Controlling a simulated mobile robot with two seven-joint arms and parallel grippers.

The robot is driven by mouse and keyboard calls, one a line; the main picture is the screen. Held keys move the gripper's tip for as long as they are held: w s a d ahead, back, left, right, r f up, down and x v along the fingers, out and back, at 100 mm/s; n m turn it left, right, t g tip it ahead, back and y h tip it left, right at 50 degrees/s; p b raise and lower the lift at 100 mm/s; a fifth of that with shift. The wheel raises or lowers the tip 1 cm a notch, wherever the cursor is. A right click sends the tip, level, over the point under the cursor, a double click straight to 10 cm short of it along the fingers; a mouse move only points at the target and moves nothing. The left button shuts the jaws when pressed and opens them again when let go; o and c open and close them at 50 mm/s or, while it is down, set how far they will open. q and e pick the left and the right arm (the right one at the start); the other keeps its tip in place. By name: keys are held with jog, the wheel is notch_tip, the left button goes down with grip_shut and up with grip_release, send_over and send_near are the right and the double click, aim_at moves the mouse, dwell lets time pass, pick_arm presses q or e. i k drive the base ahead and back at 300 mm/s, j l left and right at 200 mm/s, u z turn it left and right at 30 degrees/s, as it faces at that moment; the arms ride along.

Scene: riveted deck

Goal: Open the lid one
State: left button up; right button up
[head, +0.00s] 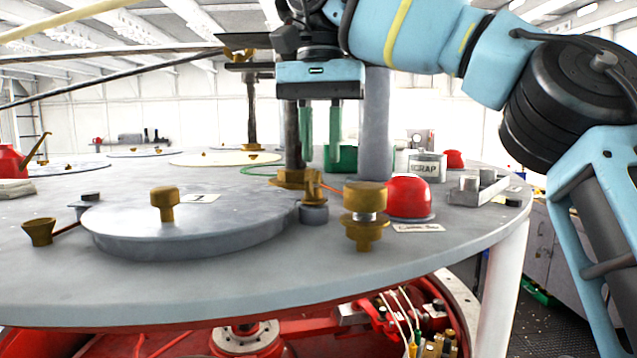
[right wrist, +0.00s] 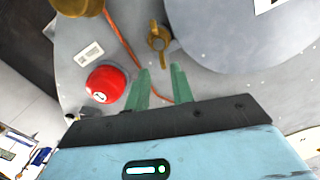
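The lid one (head: 190,222) is a flat grey disc on the round table, with a brass knob (head: 163,203) and a card marked 1 (head: 201,198). It lies flat and looks closed. Its edge (right wrist: 240,35) fills the upper right of the right wrist view. A brass latch-like piece (head: 297,180) is at its right edge; it also shows in the right wrist view (right wrist: 158,42). My right gripper (head: 321,125) points down above and behind that piece. Its green fingers (right wrist: 160,84) are apart with nothing between them. My left gripper is not in view.
A red dome (head: 408,196) and a brass knobbed fitting (head: 364,215) stand right of the lid. A grey can marked SCRAP (head: 427,166) is behind. A brass cup (head: 40,232) is left of the lid. A thick grey post (head: 376,125) rises beside my gripper.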

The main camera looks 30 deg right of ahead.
aim_at(191, 211)
jog(key=k, duration=1)
